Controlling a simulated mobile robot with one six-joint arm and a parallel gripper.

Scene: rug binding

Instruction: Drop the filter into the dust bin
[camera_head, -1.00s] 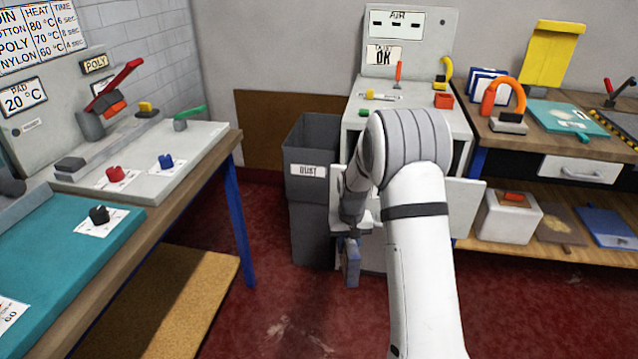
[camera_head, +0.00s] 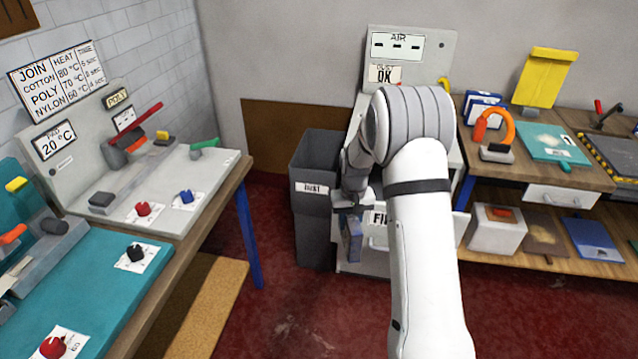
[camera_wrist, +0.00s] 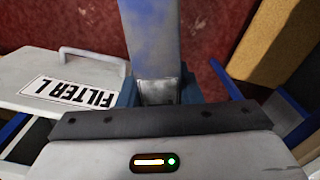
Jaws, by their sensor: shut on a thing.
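The filter (camera_head: 350,240) is a blue-grey slab hanging below my gripper (camera_head: 349,210). My gripper is shut on it. In the wrist view the filter (camera_wrist: 150,38) extends up the picture from between my blue fingers (camera_wrist: 158,93). The dust bin (camera_head: 314,222) is a tall dark grey open-topped container with a label reading DUST. My gripper and the filter are just right of the bin in the head view, with the filter below the bin's rim. The bin's inside bottom is hidden.
A white filter door or drawer front (camera_wrist: 25,78) with a handle is beside the filter. The white air cabinet (camera_head: 410,55) stands behind my arm. A workbench (camera_head: 215,205) is at left and a shelved bench (camera_head: 545,175) at right. Red floor between is clear.

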